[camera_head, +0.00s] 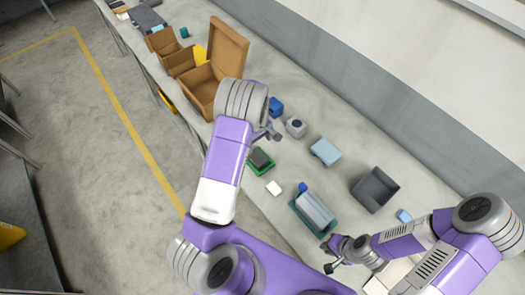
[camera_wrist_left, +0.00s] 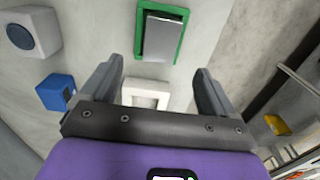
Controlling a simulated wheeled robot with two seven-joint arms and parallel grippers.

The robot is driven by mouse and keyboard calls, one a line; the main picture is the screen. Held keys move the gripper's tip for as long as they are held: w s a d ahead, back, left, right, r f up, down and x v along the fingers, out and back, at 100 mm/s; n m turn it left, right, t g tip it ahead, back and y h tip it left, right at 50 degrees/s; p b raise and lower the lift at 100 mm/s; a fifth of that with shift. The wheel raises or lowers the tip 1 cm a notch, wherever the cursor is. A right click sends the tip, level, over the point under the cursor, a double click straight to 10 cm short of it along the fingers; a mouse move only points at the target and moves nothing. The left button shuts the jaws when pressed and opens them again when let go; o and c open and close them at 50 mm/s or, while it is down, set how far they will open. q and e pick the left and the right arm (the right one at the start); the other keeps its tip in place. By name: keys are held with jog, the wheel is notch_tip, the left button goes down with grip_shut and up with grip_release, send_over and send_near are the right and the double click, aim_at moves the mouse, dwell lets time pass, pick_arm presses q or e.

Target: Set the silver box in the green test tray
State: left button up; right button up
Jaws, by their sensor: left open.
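A small green tray (camera_head: 264,171) is on the table just beyond my left gripper's arm. A grey, silver-looking box (camera_head: 260,157) sits inside it. My right gripper (camera_head: 330,255) is open and empty near the table's front edge.
A teal bin (camera_head: 295,206) holding a grey-blue block, a dark grey bin (camera_head: 375,190), a light blue box (camera_head: 325,151), a grey round-topped block (camera_head: 295,127) and a white square (camera_head: 273,188) stand nearby. Cardboard boxes (camera_head: 228,48) are at upper left.

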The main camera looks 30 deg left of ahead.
pick_arm(q)
jog(key=s+d+f+m, duration=0.2)
jog(key=s+d+f, duration=0.1)
jog(key=s, duration=0.1)
jog(key=s+d+f+m+h, duration=0.1)
jog(key=s+d+f, duration=0.2)
jog(key=s, duration=0.1)
jog(key=s+d+f+m, duration=0.2)
jog(key=s+d, duration=0.2)
jog(key=shift+s+f+m+h, duration=0.15)
jog(key=shift+f+m+h, duration=0.15)
jog(key=shift+f+h, duration=0.1)
jog(key=s+d+r+m+h, duration=0.1)
jog(key=s+d+m, duration=0.4)
jog(key=s+d, duration=0.5)
jog(key=shift+r+t+h, duration=0.15)
jog(key=shift+t+h, duration=0.15)
jog(key=shift+h, duration=0.4)
